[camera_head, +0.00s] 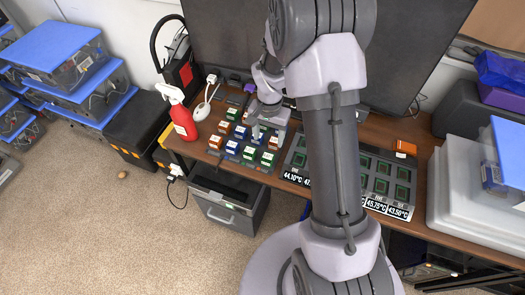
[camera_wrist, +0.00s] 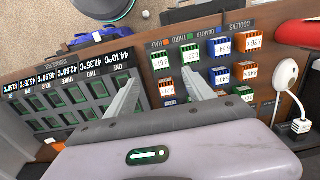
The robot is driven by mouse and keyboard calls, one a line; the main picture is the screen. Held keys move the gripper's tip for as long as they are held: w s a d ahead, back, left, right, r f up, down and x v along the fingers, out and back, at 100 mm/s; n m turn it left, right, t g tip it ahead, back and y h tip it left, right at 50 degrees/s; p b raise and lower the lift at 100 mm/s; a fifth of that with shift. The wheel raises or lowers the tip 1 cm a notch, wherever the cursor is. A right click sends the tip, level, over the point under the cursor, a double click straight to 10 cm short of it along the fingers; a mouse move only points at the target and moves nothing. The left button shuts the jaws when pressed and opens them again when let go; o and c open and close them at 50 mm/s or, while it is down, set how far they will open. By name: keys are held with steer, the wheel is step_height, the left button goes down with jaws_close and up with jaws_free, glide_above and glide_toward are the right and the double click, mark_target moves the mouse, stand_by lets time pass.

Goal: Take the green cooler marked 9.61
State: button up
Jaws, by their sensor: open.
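The green cooler marked 9.61 (camera_wrist: 161,61) sits at the left end of the cooler array's outer row in the wrist view, its label upside down. In the head view it appears to be the green block at the front row's right end (camera_head: 267,158). My gripper (camera_wrist: 163,77) is open and empty, with its two fingers apart on either side of this cooler's column. In the head view my gripper (camera_head: 260,131) hangs over the right side of the array. I cannot tell its exact height above the coolers.
Orange, blue and green coolers stand close by on the tray. To their right in the head view lies a temperature-labelled board panel (camera_head: 385,186). A dark monitor (camera_head: 225,40) rises behind.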

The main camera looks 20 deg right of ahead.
mark_target(268, 156)
steer(key=f+b, duration=0.2)
steer(key=f, duration=0.4)
steer(key=f+b, duration=0.2)
steer(key=f, duration=0.5)
steer(key=shift+w+d, duration=0.1)
steer(key=shift+w, duration=0.1)
steer(key=shift+c, duration=1.1)
jaws_close()
steer(key=shift+r, duration=0.1)
